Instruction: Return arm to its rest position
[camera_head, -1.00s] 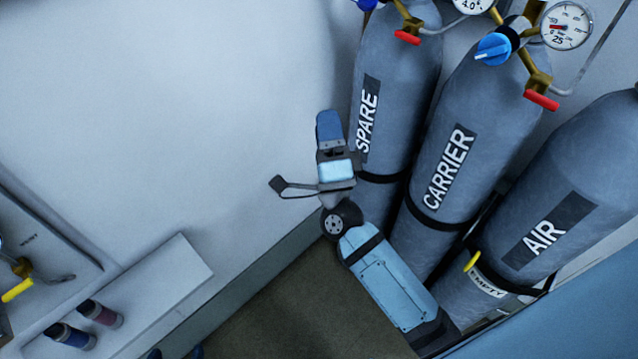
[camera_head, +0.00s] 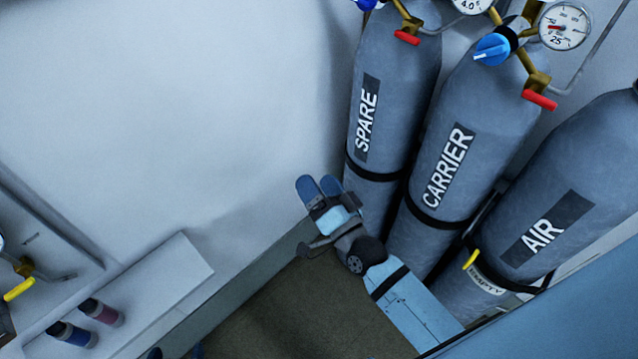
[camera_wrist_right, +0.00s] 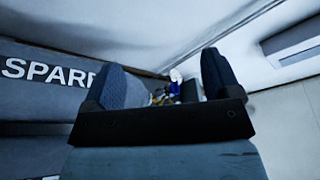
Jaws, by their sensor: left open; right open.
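My right arm comes in from the lower right of the head view. Its gripper (camera_head: 319,184) is open and empty, with two blue fingers pointing up. It is beside the lower part of the SPARE cylinder (camera_head: 393,90), to its left in the picture. In the right wrist view the two fingers (camera_wrist_right: 165,84) stand apart with nothing held between them, and the SPARE label (camera_wrist_right: 45,71) shows at the left. Only the blue fingertips of my left gripper (camera_head: 176,353) show at the bottom edge of the head view, apart from each other.
The CARRIER cylinder (camera_head: 475,120) and AIR cylinder (camera_head: 570,170) stand right of the SPARE one, strapped, with gauges above. A white ledge (camera_head: 150,290) and two small vials (camera_head: 100,312) (camera_head: 70,335) are at lower left. The pale wall area at upper left is clear.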

